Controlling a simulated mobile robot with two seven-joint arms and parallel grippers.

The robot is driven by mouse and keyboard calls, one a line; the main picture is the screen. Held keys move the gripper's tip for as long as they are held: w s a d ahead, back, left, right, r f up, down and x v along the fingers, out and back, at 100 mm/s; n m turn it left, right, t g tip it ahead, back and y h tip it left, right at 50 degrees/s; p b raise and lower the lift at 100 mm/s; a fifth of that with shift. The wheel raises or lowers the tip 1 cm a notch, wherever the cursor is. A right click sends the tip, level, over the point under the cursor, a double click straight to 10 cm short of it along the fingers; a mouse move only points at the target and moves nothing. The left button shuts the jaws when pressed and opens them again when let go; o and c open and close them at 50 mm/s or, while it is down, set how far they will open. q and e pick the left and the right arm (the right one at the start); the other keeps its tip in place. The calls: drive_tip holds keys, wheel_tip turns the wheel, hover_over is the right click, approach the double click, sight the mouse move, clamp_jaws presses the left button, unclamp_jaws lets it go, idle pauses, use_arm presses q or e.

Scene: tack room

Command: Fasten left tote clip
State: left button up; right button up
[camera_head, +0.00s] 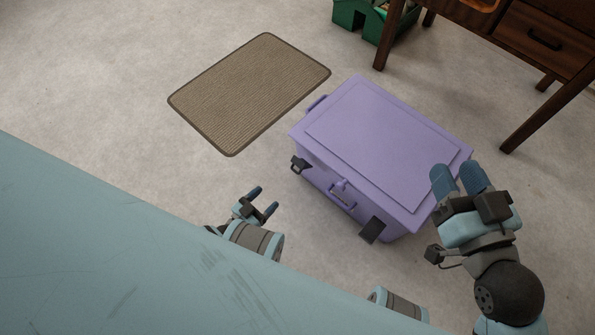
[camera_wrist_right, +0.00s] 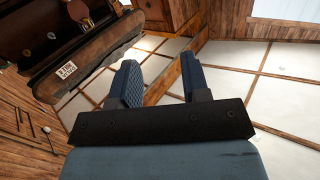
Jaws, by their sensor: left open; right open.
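A purple tote (camera_head: 385,125) with its lid on stands on the floor in the head view. The dark left clip (camera_head: 299,165) sticks outward from the tote's near long side, close to its left corner. A second dark clip (camera_head: 372,230) hangs outward near the right end of that side. My left gripper (camera_head: 263,201) is open and empty, to the lower left of the left clip and apart from it. My right gripper (camera_head: 457,172) is open and appears over the tote's right end; nothing shows between its fingers in the right wrist view (camera_wrist_right: 160,72).
A purple handle (camera_head: 342,195) is on the tote's near side between the clips. A brown mat (camera_head: 250,92) lies behind left. A wooden desk (camera_head: 540,45) and a green container (camera_head: 362,20) stand at the back right.

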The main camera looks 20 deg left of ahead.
use_arm(q)
drive_tip(key=b, duration=0.4)
approach(301, 165)
drive_tip(key=w+f, duration=0.4)
drive_tip(key=w, duration=0.2)
drive_tip(key=shift+w+d+r, duration=0.15)
drive_tip(key=shift+w+d, duration=0.5)
drive_tip(key=shift+w, duration=0.25)
use_arm(e)
drive_tip(key=shift+w+d+r+n+t+y, duration=0.2)
drive_tip(key=shift+w+d+n+t, duration=0.2)
drive_tip(key=shift+n, duration=0.35)
drive_tip(key=shift+w+d+r+n+t+y, duration=0.1)
drive_tip(key=shift+w+d+n+t+y, duration=0.15)
drive_tip(key=shift+w+n, duration=0.4)
use_arm(q)
drive_tip(key=shift+c, duration=0.2)
use_arm(e)
drive_tip(key=shift+s, duration=0.2)
